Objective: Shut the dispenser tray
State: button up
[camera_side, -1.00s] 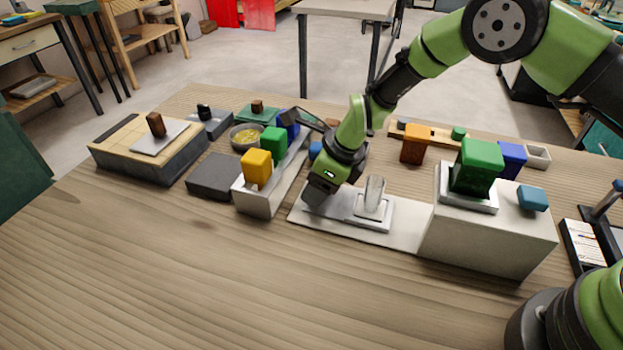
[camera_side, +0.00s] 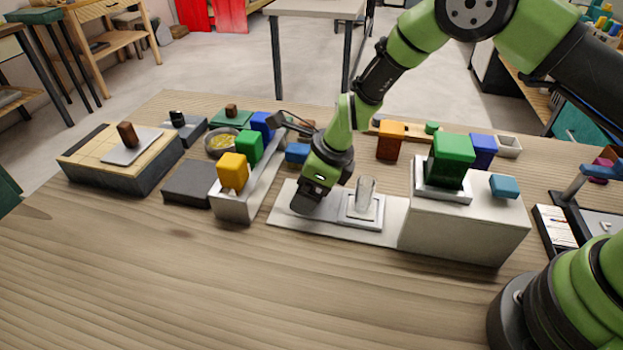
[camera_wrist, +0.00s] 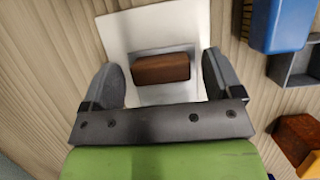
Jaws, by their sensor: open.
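The dispenser is a pale block (camera_side: 465,225) with a large green block (camera_side: 450,160) on top. A white base plate (camera_side: 285,222) runs left from it. The grey tray (camera_side: 352,222) carries an upright glass cylinder (camera_side: 365,192) and stands out to the left of the dispenser, with a gap between. My gripper (camera_side: 305,203) is low over the plate, just left of the glass. In the wrist view my gripper (camera_wrist: 163,82) is open around a brown block (camera_wrist: 162,68) on a grey patch, with gaps at both sides. Contact with the tray is hidden.
A rail with a yellow block (camera_side: 232,170) stands left of the plate, beside a dark slab (camera_side: 188,183). A blue block (camera_side: 297,153) lies behind my gripper, and an orange block (camera_side: 390,140) behind the plate. The table front is clear.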

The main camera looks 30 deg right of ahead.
aim_at(330, 205)
jog(key=v, duration=1)
jog(key=shift+c, duration=0.2)
